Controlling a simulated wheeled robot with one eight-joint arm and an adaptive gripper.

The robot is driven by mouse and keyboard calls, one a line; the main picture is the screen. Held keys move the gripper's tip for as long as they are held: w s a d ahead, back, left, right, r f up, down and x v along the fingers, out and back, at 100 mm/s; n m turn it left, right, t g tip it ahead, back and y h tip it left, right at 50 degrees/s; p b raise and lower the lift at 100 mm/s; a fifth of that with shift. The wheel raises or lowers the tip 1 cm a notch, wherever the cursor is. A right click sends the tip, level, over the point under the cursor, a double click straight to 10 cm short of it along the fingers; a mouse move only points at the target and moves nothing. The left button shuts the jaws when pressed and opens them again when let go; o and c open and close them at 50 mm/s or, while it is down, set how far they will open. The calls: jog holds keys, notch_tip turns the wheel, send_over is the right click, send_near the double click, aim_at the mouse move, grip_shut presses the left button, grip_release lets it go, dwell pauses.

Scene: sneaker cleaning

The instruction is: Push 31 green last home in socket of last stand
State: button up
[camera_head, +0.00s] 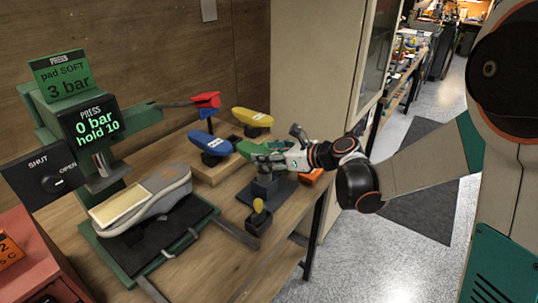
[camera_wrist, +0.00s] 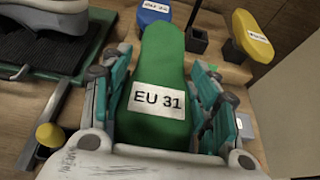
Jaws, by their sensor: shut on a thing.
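The green last (camera_head: 244,148) shows partly in the head view, with its toe pointing left. In the wrist view the green last (camera_wrist: 160,60) fills the middle, its label reading EU 31. My gripper (camera_head: 268,157) is shut on it, with a teal-padded finger along each side in the wrist view. The last stand (camera_head: 265,186), a dark block on a flat base, is directly below my gripper. The socket is hidden by the last and gripper, so I cannot tell how deep the last sits.
A blue last (camera_head: 212,146) and a yellow last (camera_head: 252,118) stand on a wooden rack behind. A small dark block with a yellow knob (camera_head: 258,206) is in front of the stand. A grey sneaker (camera_head: 150,197) lies on the press pad at left. An orange item (camera_head: 311,177) is right.

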jog(key=shift+f, duration=0.25)
jog(key=o, duration=1.5)
jog(key=v, duration=1.2)
jog(key=shift+r, duration=0.15)
